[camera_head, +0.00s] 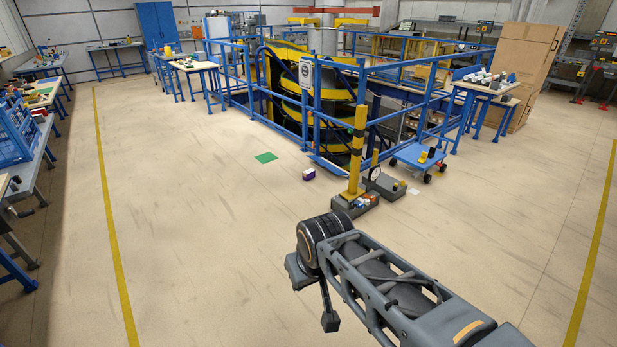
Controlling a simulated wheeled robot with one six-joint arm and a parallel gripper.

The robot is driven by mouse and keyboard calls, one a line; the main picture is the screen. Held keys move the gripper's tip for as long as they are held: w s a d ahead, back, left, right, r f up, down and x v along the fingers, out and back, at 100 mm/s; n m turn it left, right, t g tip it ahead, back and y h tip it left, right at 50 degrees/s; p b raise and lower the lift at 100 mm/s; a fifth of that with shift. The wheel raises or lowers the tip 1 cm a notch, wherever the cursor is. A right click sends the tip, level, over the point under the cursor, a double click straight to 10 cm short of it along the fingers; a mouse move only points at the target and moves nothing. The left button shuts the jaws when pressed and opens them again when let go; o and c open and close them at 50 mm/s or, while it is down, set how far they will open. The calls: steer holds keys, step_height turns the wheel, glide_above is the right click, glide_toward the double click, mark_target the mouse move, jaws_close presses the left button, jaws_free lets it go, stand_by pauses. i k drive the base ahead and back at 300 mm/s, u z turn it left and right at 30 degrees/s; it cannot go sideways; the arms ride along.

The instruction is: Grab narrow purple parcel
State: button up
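A small box with a white top and a purple side (308,173) lies on the floor in front of the blue railing. It may be the purple parcel, but it is small in the picture and its exact shape is hard to tell. My arm reaches in from the lower right. My gripper (318,296) is at the arm's far end, well in front of the box and apart from it. Its fingers are partly hidden behind the arm, so how far they are open does not show.
A yellow-black post (357,150) with a grey base stands right of the box. A blue cart (417,158) is farther right. Blue railing (318,120) surrounds the spiral conveyor (290,85). A green patch (265,157) is on the floor. The floor in front and left is clear.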

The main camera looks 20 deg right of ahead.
mark_target(308, 175)
steer(key=u, duration=0.35)
steer(key=k, duration=0.4)
steer(key=u, duration=0.65)
steer(key=i, duration=0.55)
steer(key=z, duration=0.45)
steer(key=i, duration=2.25)
steer(key=z, duration=0.35)
steer(key=i, duration=2.3)
steer(key=z, duration=0.5)
steer(key=i, duration=2.35)
steer(key=z, duration=0.8)
steer(key=i, duration=1.1)
steer(key=z, duration=2.05)
steer(key=i, duration=1.4)
steer(key=z, duration=0.95)
